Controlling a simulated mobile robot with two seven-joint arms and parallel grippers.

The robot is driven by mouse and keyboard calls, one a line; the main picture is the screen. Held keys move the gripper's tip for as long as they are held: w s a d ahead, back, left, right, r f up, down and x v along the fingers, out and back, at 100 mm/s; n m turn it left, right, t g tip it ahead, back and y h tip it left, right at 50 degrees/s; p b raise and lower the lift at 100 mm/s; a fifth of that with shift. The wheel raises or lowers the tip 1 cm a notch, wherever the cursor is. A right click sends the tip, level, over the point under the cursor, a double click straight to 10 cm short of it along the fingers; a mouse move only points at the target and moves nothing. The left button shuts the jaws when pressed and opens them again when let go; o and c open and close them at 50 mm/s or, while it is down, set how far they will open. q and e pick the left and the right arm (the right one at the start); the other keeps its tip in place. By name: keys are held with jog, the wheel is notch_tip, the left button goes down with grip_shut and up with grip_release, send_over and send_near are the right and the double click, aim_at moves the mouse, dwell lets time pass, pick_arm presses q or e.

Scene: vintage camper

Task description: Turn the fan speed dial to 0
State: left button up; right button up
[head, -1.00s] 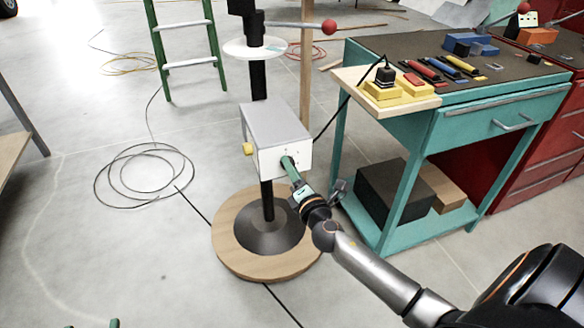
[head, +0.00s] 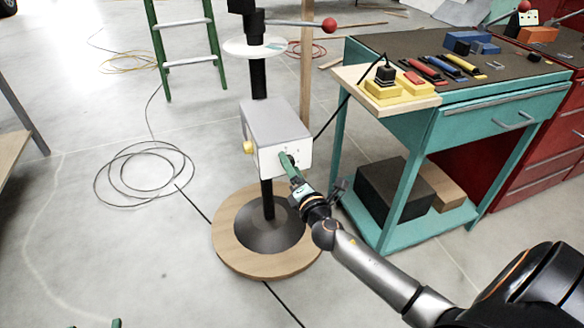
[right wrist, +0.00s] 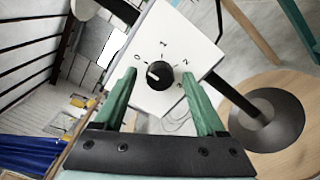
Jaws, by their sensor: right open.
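The fan speed dial (right wrist: 160,75) is a round black knob on the white front face of a grey box (head: 276,122) on a stand. In the right wrist view the numbers 0, 1, 2 and 3 ring it. Its white mark is on the left side of the knob, toward the 0 side; its exact setting is hard to read. My right gripper (right wrist: 162,98) is open, with one green finger on each side of the dial and visible gaps to it. In the head view the right gripper (head: 291,169) partly hides the dial. A green tip, apparently my left gripper (head: 115,323), barely shows at the bottom edge.
The box stands on a black post with a round wooden base (head: 233,236). A yellow knob (head: 248,147) is on its left side. A teal workbench (head: 452,127) with tools stands close on the right. Floor on the left is open, with a coiled cable (head: 145,148).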

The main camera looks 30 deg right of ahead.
pick_arm(q)
jog(key=r, duration=0.1)
jog(key=r+t, duration=0.1)
jog(key=r, duration=0.1)
jog(key=shift+w+d+r+h, duration=0.1)
jog(key=shift+w+h, duration=0.1)
jog(key=shift+h, duration=0.1)
pick_arm(e)
jog(key=v, duration=1.2)
jog(key=shift+s, duration=0.25)
jog(key=shift+a, duration=0.1)
